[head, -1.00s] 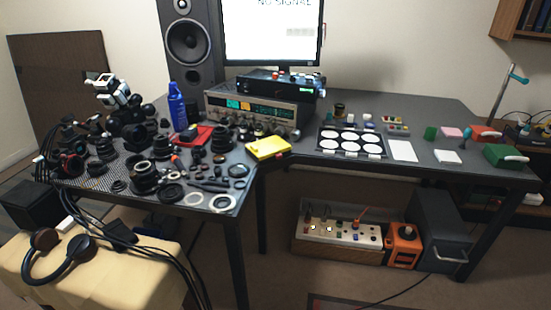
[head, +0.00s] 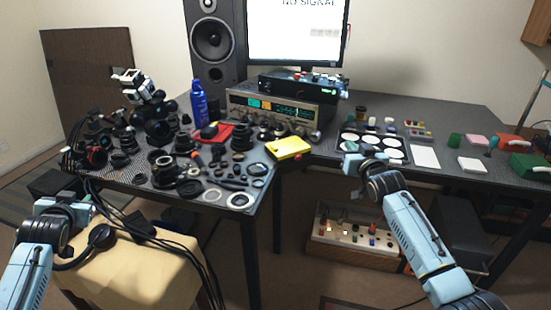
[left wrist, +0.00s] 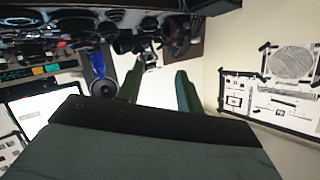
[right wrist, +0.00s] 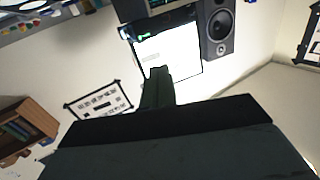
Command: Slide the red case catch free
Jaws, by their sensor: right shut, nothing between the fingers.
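A red-orange case (head: 510,142) lies at the far right of the table in the head view, partly behind a green case (head: 530,165). A red tray-like piece (head: 222,134) lies on the left part among black lens parts. I cannot make out a red catch on either. My left gripper (head: 62,204) is over the cream seat, below and left of the table; its two fingers stand apart and empty in the left wrist view (left wrist: 160,92). My right gripper (head: 352,164) is by the table's front edge near the white-disc tray; its fingers are together in the right wrist view (right wrist: 158,88).
Black lens parts (head: 185,165) crowd the left table. A yellow case (head: 289,148) sits at its right edge. A tray of white discs (head: 345,138), a white sheet (head: 425,157) and small blocks lie on the right table. A radio unit (head: 280,110), speaker and monitor stand behind.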

